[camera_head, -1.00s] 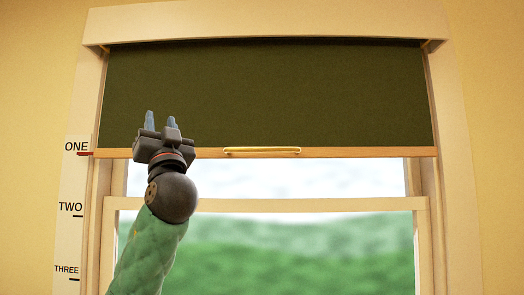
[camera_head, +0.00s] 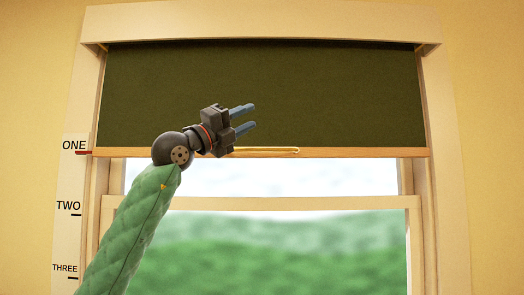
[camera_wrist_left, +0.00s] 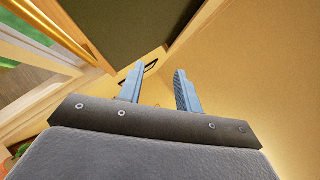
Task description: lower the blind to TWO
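The dark green blind (camera_head: 330,95) hangs in the upper part of the window. Its wooden bottom bar (camera_head: 360,152) is level with the red pointer by the ONE mark (camera_head: 74,146). A brass handle (camera_head: 280,151) sits on the bar's middle; its left end is behind my left gripper. My left gripper (camera_head: 243,118) is open and empty, in front of the blind just above the handle, fingers pointing right. In the left wrist view its two blue fingers (camera_wrist_left: 158,90) stand apart with nothing between them. The TWO mark (camera_head: 70,207) is lower on the scale. My right gripper is not in view.
The white scale strip (camera_head: 68,235) on the left of the window also carries a THREE mark (camera_head: 66,269). The window frame (camera_head: 300,203) surrounds the pane below the blind. The space in front of the lower window, right of my arm, is clear.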

